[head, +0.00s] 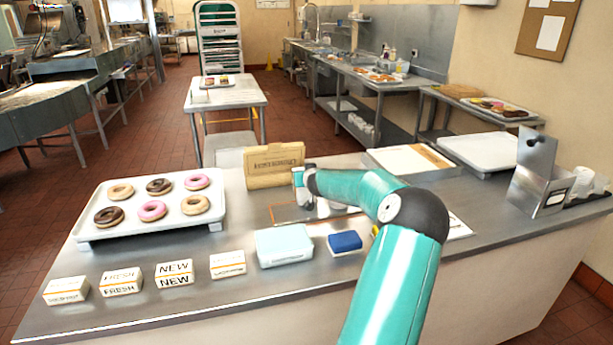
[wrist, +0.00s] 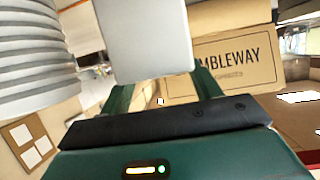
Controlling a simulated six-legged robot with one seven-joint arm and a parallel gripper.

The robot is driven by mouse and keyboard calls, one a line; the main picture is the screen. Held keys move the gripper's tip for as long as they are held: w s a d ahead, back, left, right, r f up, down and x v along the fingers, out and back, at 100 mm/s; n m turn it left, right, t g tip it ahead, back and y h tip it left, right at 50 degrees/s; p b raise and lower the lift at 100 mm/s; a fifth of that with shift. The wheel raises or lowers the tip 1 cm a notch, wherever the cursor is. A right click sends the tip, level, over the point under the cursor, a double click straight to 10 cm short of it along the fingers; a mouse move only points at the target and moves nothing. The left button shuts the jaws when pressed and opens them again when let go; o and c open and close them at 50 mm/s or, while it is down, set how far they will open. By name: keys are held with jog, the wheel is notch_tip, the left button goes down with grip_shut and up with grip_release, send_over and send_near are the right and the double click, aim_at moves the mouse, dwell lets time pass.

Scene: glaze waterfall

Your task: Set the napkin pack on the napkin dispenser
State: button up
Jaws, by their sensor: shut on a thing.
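My gripper (wrist: 161,90) is shut on a pale grey, flat-faced block, which I take for the napkin pack (wrist: 146,38). Its two green fingers sit on either side of the pack. In the head view, my gripper (head: 303,192) is over the counter's middle, in front of the brown box; my arm hides most of what it holds. A metal stand with a tall back plate, likely the napkin dispenser (head: 536,172), is at the counter's right end, well apart from my gripper.
The brown lettered box (head: 273,166) stands behind my gripper; it also fills the wrist view's upper right (wrist: 222,68). A donut tray (head: 88,236) is left. Small signs (head: 174,273), a pale blue box (head: 284,245) and a blue block (head: 345,242) line the front. White cups (head: 584,180) stand far right.

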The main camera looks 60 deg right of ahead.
jog(key=shift+s, duration=0.1)
jog(key=o, duration=1.6)
jog(key=shift+f, duration=0.1)
jog(key=shift+r, duration=0.2)
jog(key=v, duration=1.2)
